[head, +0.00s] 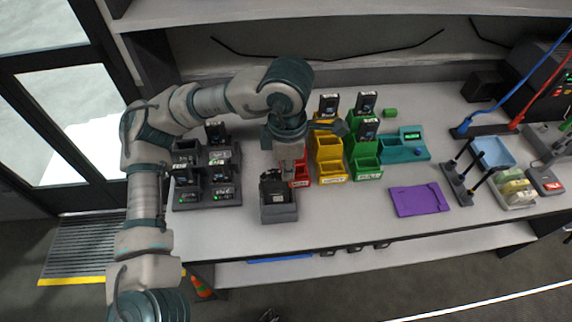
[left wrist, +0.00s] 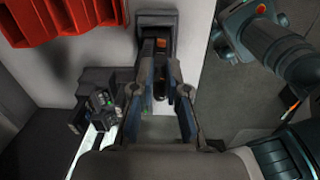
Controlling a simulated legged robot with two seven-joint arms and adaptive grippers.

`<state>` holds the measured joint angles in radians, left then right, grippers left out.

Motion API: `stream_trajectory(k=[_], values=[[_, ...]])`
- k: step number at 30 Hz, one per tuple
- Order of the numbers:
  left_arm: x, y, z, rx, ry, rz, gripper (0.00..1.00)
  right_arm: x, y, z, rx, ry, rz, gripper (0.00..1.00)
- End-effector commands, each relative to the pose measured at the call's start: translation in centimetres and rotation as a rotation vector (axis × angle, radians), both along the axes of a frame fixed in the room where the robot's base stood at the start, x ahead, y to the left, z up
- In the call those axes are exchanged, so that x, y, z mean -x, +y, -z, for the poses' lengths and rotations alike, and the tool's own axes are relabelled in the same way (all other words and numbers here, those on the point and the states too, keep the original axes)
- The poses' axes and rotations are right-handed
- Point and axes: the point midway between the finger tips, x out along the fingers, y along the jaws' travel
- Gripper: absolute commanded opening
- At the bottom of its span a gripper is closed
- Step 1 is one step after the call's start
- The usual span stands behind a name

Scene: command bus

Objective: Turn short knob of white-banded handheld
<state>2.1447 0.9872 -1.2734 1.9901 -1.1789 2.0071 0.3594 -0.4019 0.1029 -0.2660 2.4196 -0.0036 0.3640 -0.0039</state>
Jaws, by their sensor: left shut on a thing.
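A black handheld (head: 272,187) stands upright in a grey holder (head: 280,213) near the front edge of the bench. My left gripper (head: 289,166) reaches down just above and to the right of its top. In the left wrist view, the fingers of my left gripper (left wrist: 157,72) close around a narrow dark part (left wrist: 160,84). I cannot tell if it is the short knob. A white band is not clearly visible on any handheld, and the gripper hides part of the held piece. My right gripper is not in view.
More handhelds stand in a charger rack (head: 207,190) at left. Red (head: 301,181), yellow (head: 331,179) and green (head: 367,173) bins are close on the right. A purple mat (head: 419,200) lies farther right, with bare bench around it.

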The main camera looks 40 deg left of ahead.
Motion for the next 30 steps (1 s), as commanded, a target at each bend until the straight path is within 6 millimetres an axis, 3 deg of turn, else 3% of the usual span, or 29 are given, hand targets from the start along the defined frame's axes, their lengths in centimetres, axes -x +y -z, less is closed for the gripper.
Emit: stream_trajectory(k=[6,7,9,21,30], values=[[0.1,0.1,0.7,-0.012,0.019,-0.002,0.00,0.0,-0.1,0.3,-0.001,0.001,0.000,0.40],[0.0,0.1,0.7,-0.012,0.019,-0.002,0.21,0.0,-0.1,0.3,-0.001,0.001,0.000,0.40],[0.0,0.1,0.7,-0.011,0.017,-0.002,0.39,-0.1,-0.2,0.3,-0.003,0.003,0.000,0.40],[0.1,-0.2,-0.3,-0.008,0.006,-0.002,0.40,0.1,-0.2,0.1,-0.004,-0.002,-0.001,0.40],[0.1,-0.1,-4.9,-0.008,0.002,-0.004,0.40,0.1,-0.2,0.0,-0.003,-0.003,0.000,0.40]])
